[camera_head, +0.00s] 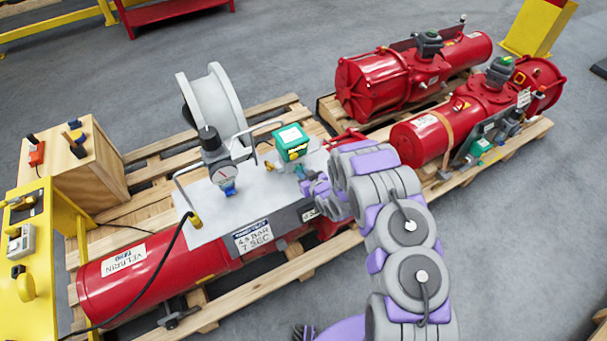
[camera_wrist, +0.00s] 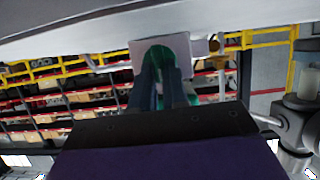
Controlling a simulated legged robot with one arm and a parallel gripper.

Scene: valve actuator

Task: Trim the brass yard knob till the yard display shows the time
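The red actuator (camera_head: 160,268) lies on a wooden pallet, with a pale plate (camera_head: 235,205) on top. A green box (camera_head: 291,142) with a white top and a small yellow-marked face stands on the plate; I cannot read it as a time. A sign (camera_head: 253,236) reads 4.5 BAR, 7 SEC. A brass-coloured fitting (camera_head: 196,220) with a black hose sits at the plate's front-left corner; no brass knob is clearly visible. My gripper (camera_head: 312,187) is just right of and below the green box. In the wrist view its dark fingers (camera_wrist: 162,88) overlap a green part (camera_wrist: 165,48); contact is unclear.
Two more red actuators (camera_head: 405,80) (camera_head: 480,115) lie on pallets at the right. A wooden box (camera_head: 70,160) and a yellow stand (camera_head: 50,255) are at the left. Grey floor is open in front.

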